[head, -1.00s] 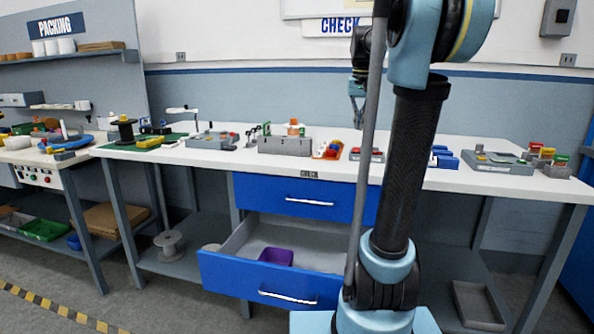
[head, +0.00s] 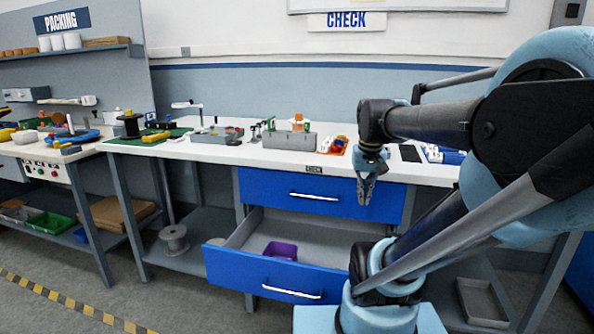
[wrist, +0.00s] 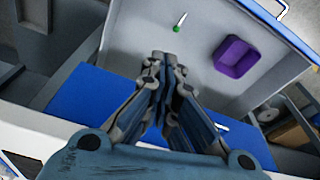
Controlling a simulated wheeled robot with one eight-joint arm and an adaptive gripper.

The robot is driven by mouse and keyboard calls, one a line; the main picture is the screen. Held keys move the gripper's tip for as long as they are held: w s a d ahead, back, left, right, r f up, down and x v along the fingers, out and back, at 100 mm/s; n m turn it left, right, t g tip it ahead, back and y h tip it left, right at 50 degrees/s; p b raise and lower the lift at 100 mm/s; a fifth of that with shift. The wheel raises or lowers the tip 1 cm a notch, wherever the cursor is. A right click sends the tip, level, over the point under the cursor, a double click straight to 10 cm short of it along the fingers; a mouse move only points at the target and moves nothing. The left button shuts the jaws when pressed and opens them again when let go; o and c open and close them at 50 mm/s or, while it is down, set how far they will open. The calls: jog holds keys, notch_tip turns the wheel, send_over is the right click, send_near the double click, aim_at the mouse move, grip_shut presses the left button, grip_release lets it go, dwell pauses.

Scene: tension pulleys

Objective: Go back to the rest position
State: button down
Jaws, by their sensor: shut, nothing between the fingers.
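My gripper (head: 366,188) hangs pointing down in front of the bench's front edge, before the upper blue drawer. In the wrist view my gripper (wrist: 164,56) has its fingertips together with nothing between them. It is above the open lower drawer and apart from it. My arm reaches in from the right and hides part of the bench's right side.
The lower blue drawer (head: 262,272) stands open with a purple bin (head: 281,250) inside. In the wrist view a small green-tipped item (wrist: 177,27) lies beside the purple bin (wrist: 236,56). The upper drawer (head: 285,191) is shut. Fixtures crowd the white benchtop (head: 225,154).

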jog(key=s+f, duration=0.8)
jog(key=f, duration=0.4)
jog(key=w+d+r, duration=0.1)
jog(key=w+r, duration=1.7)
jog(key=r, duration=0.4)
jog(key=w+d+r+m, duration=0.1)
jog(key=w+d+r, duration=0.1)
jog(key=w+r, duration=0.35)
jog(key=w+d+r+m, duration=0.1)
jog(key=w+r, duration=0.2)
jog(key=w, duration=0.6)
jog(key=w+d+r+m, duration=0.1)
jog(key=w+d+r, duration=0.1)
jog(key=w+r, duration=0.35)
jog(key=w+f, duration=0.1)
jog(key=f, duration=0.4)
jog(key=w+f, duration=0.1)
jog(key=f, duration=0.3)
jog(key=w+f, duration=0.1)
jog(key=f, duration=0.4)
jog(key=shift+d+f, duration=0.25)
jog(key=shift+f, duration=0.1)
jog(key=shift+g, duration=0.3)
jog(key=shift+w+d+f+g, duration=0.1)
jog(key=shift+w+f+g, duration=0.15)
jog(key=shift+f+g, duration=0.3)
jog(key=shift+s, duration=0.1)
jog(key=shift+s, duration=0.1)
